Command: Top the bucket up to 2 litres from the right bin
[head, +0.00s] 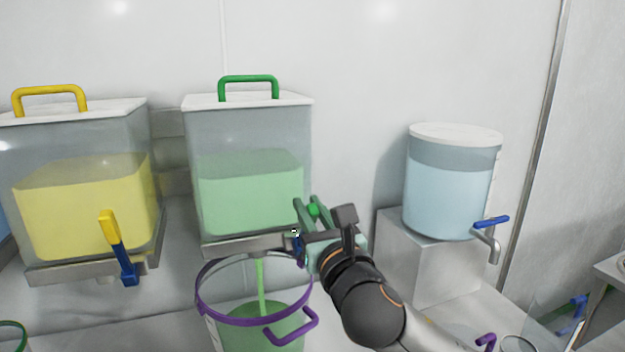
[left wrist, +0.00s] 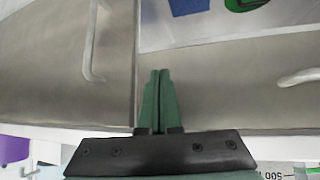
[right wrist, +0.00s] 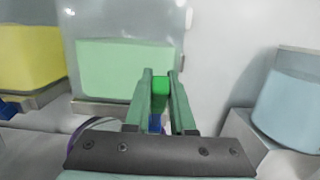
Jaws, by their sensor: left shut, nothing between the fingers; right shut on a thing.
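The right bin (head: 248,130) is clear, with a green lid handle and green contents at roughly half height. My right gripper (head: 312,207) is shut on its green tap lever; in the right wrist view the lever (right wrist: 160,88) stands between the fingers (right wrist: 161,74). A thin green stream (head: 261,285) falls from the bin's outlet into the bucket (head: 204,295). The bucket is clear with a purple rim and handle, and holds green contents (head: 262,333). Its scale is not readable and its bottom is out of frame. My left gripper (left wrist: 159,75) is shut and empty, in its wrist view only.
A bin with yellow contents (head: 85,200) and a yellow-and-blue tap lever (head: 118,245) stands at left. A round blue-liquid tank (head: 450,185) with a tap (head: 490,235) sits on a block (head: 425,265) at right. Clear vessels stand at the lower right. Cabinet fronts (left wrist: 60,60) face my left wrist.

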